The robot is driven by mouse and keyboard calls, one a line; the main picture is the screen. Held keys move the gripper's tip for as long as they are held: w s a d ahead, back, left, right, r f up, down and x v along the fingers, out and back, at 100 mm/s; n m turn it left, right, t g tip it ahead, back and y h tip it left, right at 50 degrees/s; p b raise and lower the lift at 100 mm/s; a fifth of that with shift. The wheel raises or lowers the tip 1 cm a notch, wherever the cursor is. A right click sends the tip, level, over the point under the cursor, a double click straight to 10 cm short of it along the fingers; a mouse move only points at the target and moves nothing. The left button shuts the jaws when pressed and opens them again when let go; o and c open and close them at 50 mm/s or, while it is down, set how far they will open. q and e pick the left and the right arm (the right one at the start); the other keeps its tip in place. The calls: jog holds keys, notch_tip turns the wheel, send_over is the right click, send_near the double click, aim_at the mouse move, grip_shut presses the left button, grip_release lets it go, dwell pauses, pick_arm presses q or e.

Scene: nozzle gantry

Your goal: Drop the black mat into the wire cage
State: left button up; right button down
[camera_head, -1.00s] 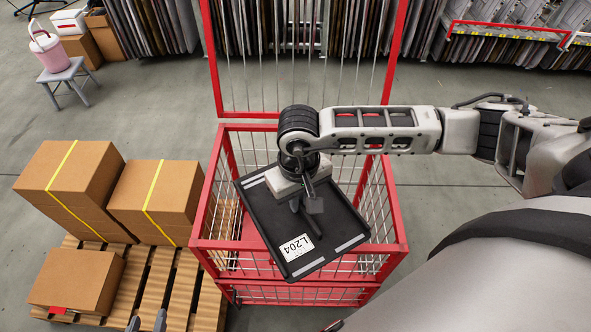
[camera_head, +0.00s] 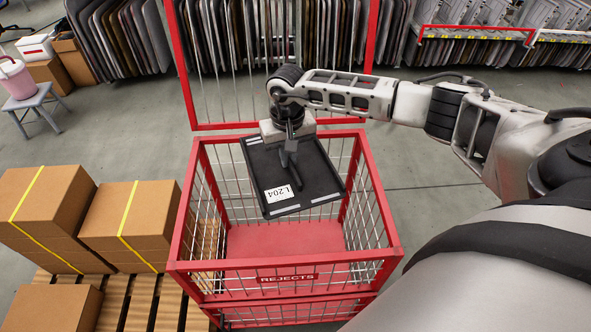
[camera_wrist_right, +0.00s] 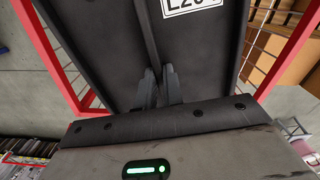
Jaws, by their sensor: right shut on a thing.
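The black mat (camera_head: 316,181) with a white L204 label and grey strips hangs over the opening of the red-framed wire cage (camera_head: 283,264). My right gripper (camera_head: 289,165) is shut on a raised rib in the middle of the mat. In the right wrist view the fingers (camera_wrist_right: 159,86) pinch this rib, and the mat (camera_wrist_right: 207,50) fills the upper middle. The mat is within the cage's outline in the head view, toward its back; its exact height against the rim is hard to tell. The red cage floor shows below it, bare. My left gripper is not in view.
Cardboard boxes (camera_head: 130,220) stand on a wooden pallet (camera_head: 145,302) left of the cage. A tall red-framed panel (camera_head: 190,80) rises at the cage's back. Racks of hanging mats (camera_head: 120,40) line the far side. A stool (camera_head: 35,108) holds a pink bucket.

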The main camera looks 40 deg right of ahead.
jog(key=shift+f+b, duration=0.3)
jog(key=shift+f, duration=0.6)
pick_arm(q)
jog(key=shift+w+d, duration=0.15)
pick_arm(e)
jog(key=shift+f, duration=0.1)
jog(key=c, duration=1.5)
grip_release()
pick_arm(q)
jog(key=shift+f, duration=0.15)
pick_arm(e)
jog(key=shift+o, duration=0.2)
pick_arm(q)
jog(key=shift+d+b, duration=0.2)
jog(key=shift+b, duration=0.45)
pick_arm(e)
notch_tip(320, 180, up, 16)
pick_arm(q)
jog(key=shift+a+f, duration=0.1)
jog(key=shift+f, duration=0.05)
